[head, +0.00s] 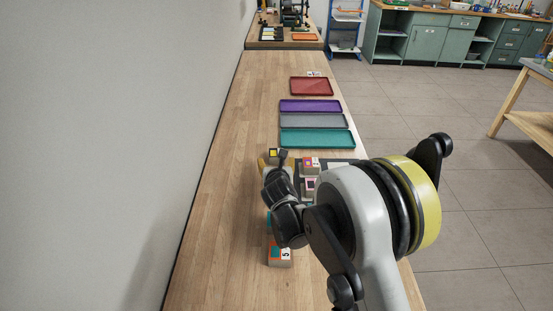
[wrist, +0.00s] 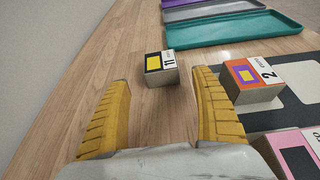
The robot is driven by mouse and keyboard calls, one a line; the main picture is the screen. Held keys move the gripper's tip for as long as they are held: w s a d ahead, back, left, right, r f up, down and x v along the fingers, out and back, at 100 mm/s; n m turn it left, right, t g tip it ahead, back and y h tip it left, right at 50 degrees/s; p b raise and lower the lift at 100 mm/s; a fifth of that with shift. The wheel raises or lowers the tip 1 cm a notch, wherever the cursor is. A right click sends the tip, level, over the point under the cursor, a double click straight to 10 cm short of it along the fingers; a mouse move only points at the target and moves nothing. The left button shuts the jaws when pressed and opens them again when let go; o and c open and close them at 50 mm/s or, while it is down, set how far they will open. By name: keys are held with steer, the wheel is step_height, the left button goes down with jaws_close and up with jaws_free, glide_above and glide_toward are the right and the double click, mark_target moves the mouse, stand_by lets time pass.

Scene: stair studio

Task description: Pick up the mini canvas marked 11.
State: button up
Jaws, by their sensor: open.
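The mini canvas marked 11 (wrist: 161,68) is a small block with a yellow square on its black-edged face and an "11" on its white side. In the wrist view it stands on the wooden bench, ahead of my gripper (wrist: 160,86) and roughly centred between the two yellow fingers. The fingers are wide apart with nothing between their near parts. In the head view my gripper (head: 268,160) is low over the bench and largely hidden by my arm; a small yellow-faced block (head: 273,153) shows just beyond it.
A pink block (wrist: 290,150) is nearer on the right. A teal tray (head: 317,138) and other trays lie beyond. Bare bench lies left. A block marked 5 (head: 280,254) stands nearer.

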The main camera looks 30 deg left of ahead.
mark_target(277, 158)
steer(key=b+x, duration=0.1)
steer(key=x, duration=0.1)
steer(key=b+x, duration=0.1)
steer(key=x, duration=0.1)
steer(key=shift+w+a+r, duration=0.1)
steer(key=shift+w, duration=0.3)
steer(key=c, duration=1.2)
steer(key=shift+r, duration=0.15)
